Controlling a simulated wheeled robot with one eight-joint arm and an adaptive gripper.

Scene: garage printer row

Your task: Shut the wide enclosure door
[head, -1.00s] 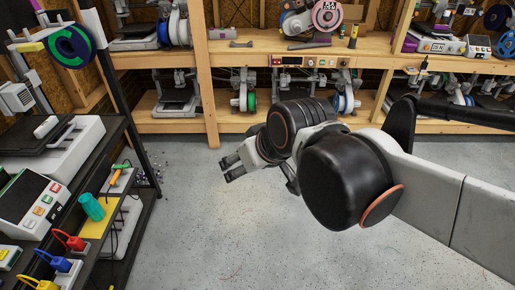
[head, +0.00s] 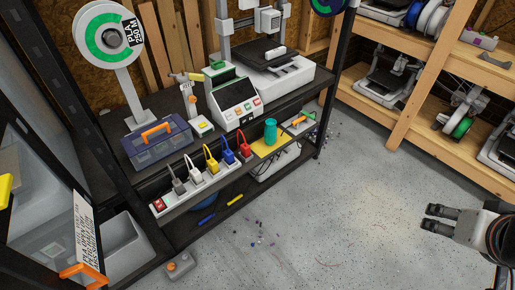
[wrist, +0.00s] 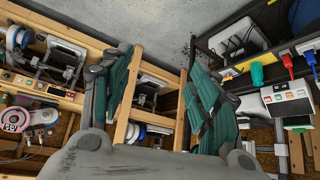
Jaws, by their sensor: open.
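A large clear-panelled box or door (head: 40,205) with dark edges stands at the far left of the head view, cut off by the picture edge. I cannot tell whether this is the wide enclosure door or how far it stands open. A yellow piece (head: 5,190) shows at its left, and an orange corner piece (head: 85,273) at its lower end beside a printed white label. My gripper (head: 433,218) is at the right edge of the head view, over bare floor, far from that panel. In the wrist view its two fingers (wrist: 160,82) are apart with nothing held between them.
A small grey box (head: 180,267) lies on the floor. Wooden shelving (head: 400,130) stands right.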

